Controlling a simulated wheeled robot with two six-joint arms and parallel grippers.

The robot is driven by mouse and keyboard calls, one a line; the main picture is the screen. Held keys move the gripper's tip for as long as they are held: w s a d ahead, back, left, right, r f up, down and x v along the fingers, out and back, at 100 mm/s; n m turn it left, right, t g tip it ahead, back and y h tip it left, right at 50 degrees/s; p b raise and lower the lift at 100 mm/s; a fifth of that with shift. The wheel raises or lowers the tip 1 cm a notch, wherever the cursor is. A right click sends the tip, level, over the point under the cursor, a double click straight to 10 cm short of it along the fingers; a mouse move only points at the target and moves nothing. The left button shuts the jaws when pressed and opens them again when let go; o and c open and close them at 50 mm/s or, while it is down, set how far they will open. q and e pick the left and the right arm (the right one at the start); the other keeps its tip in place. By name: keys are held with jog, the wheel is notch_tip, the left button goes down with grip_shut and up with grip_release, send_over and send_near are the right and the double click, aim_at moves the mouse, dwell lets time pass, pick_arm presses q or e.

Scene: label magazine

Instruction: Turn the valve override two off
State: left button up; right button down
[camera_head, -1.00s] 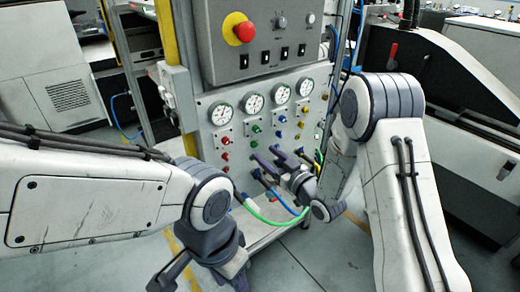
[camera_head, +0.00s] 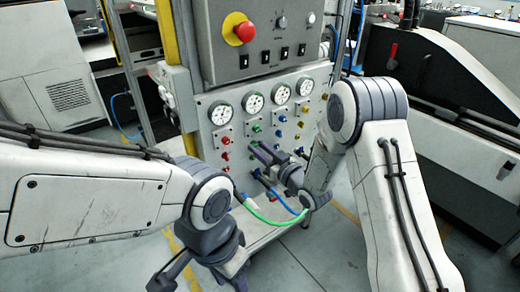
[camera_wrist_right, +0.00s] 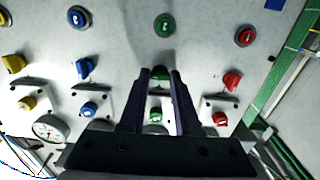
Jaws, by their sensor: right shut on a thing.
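The valve panel (camera_head: 228,119) stands ahead with columns of red, green, blue and yellow knobs under a row of gauges. My right gripper (camera_head: 256,150) reaches the green column, second from the left in the head view. In the right wrist view, which shows the panel upside down, my right gripper (camera_wrist_right: 160,74) has its two fingers shut on the middle green knob (camera_wrist_right: 160,73). The fingers hide most of that knob, so its angle is unclear. My left gripper (camera_head: 195,272) hangs low, away from the panel, with its fingertips partly cut off.
A red emergency button (camera_head: 243,32) on yellow sits on the upper control box (camera_head: 215,45). A green hose (camera_head: 268,221) and a blue hose hang below the panel. In the wrist view, blue (camera_wrist_right: 85,68) and red (camera_wrist_right: 231,80) knobs flank the fingers closely.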

jog(key=n+b, duration=0.5)
jog(key=b, duration=0.1)
jog(key=n+b, duration=0.5)
jog(key=b, duration=0.1)
jog(key=n+b, duration=0.6)
jog(key=shift+f+b, duration=0.25)
jog(key=shift+b, duration=0.05)
jog(key=shift+r+n+b, duration=0.15)
jog(key=shift+n+b, duration=0.95)
jog(key=c, duration=0.6)
grip_release()
jog(key=shift+r, duration=0.1)
